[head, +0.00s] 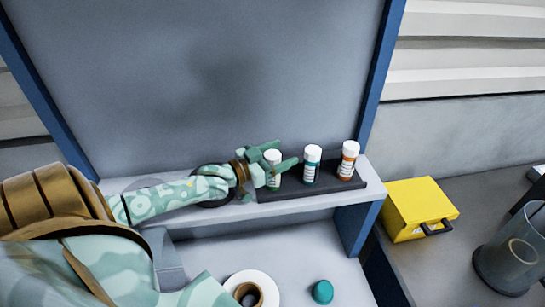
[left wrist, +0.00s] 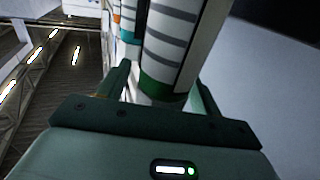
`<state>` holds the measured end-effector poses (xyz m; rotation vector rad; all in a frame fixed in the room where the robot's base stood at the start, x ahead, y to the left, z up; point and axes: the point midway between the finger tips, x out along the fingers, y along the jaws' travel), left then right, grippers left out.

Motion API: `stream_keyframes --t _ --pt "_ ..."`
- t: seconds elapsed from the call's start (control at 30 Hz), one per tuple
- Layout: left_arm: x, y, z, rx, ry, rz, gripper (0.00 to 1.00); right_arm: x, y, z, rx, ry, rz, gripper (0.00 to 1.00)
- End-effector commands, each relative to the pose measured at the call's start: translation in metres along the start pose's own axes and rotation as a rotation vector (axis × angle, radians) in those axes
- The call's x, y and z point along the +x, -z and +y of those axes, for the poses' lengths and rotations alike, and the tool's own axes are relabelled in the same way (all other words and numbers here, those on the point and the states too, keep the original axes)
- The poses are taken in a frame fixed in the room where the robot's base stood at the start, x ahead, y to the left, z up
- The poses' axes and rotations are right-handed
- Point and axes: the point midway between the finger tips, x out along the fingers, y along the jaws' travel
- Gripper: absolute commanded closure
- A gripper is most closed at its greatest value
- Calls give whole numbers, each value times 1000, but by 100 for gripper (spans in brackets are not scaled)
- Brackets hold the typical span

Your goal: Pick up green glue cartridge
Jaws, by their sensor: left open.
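The green glue cartridge (head: 274,182) stands upright at the left end of the dark rack on the shelf. Its white cap shows above my fingers, and one finger crosses in front of its body. My left gripper (head: 283,155) is open, with its fingers on either side of the cartridge. In the left wrist view the cartridge (left wrist: 172,45), white with grey stripes and a green band, stands between the fingers (left wrist: 165,82). I cannot tell whether either finger touches it. My right gripper is not in view.
A teal-labelled cartridge (head: 310,169) and an orange-labelled cartridge (head: 347,163) stand to the right in the same rack (head: 325,186). A grey panel (head: 210,80) rises behind. Below lie a white roll (head: 264,279) and a teal cap (head: 322,291). A yellow box (head: 416,208) stands at right.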

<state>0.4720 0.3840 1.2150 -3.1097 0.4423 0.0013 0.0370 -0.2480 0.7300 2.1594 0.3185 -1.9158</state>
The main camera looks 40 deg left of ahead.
Motion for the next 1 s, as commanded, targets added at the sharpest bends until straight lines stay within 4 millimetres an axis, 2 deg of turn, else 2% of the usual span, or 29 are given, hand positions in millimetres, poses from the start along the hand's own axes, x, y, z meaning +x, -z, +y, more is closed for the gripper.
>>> stream_keyframes --t 0.07,0.2,0.27,0.67,0.83,1.0 --pt "0 0 0 0 0 0 35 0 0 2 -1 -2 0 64" --pt "0 0 0 0 0 0 74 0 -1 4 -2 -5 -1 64" --pt "0 0 0 0 0 0 89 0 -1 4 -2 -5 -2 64" --pt "0 7 0 0 1 1 89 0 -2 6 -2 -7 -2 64" --pt "-1 32 0 2 -1 2 89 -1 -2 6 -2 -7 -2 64" --pt "-25 69 20 -4 -2 2 89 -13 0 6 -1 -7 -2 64"
